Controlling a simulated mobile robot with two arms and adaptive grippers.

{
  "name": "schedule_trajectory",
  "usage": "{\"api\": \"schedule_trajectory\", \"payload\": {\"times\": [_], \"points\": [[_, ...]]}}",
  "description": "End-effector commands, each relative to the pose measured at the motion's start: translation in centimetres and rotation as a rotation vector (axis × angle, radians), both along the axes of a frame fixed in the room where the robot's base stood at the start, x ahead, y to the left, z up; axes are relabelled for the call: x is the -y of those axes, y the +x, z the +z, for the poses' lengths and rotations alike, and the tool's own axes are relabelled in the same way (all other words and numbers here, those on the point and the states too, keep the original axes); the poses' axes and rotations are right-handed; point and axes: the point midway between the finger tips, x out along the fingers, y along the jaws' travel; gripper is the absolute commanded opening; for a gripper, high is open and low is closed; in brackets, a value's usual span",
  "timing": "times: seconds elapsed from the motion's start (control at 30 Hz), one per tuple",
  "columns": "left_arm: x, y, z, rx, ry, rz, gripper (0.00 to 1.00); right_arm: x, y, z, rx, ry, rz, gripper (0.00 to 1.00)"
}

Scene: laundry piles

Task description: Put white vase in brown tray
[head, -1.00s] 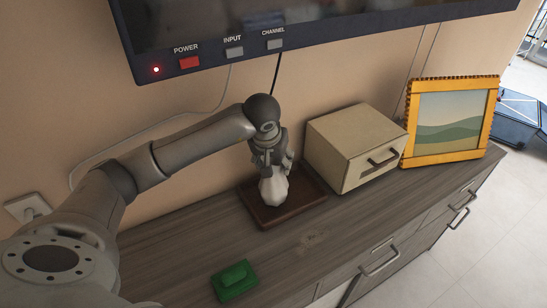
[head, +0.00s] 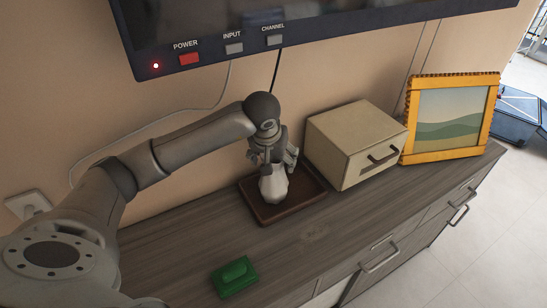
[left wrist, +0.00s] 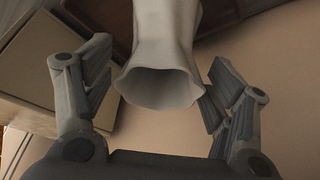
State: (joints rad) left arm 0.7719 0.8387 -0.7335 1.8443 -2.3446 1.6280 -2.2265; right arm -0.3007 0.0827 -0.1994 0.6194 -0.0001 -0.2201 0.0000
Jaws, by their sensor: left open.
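The white vase (head: 273,186) stands upright in the brown tray (head: 295,209) on the dresser. Its flared mouth (left wrist: 160,86) faces the camera in the left wrist view. My left gripper (head: 275,164) is above and around the top of the vase, with its fingers apart. In the left wrist view the fingers of my left gripper (left wrist: 158,88) stand on either side of the vase neck; the left finger is clear of it, the right one is close to the rim. My right gripper is not in view.
A beige box with a drawer handle (head: 352,140) stands right of the tray, beside a yellow picture frame (head: 447,122). A green sponge-like block (head: 235,276) lies near the dresser's front edge. A dark screen panel (head: 320,30) hangs above. The dresser's middle front is clear.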

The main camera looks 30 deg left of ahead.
Motion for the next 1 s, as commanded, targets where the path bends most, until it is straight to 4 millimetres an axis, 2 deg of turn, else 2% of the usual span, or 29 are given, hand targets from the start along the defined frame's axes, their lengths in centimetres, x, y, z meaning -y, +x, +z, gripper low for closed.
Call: {"api": "schedule_trajectory", "payload": {"times": [0.3,0.47,0.63,1.0], "points": [[0.4,-1.8,4.7,0.005,0.002,-0.001,0.78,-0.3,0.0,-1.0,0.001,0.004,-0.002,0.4],[0.7,-2.5,6.5,0.003,0.0,0.0,0.78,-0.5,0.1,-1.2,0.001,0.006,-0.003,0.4],[0.7,-2.8,7.1,0.0,0.001,0.0,0.78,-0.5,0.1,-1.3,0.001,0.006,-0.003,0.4],[0.7,-2.8,7.0,-0.001,0.0,0.0,0.78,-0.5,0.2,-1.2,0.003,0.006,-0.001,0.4]]}}
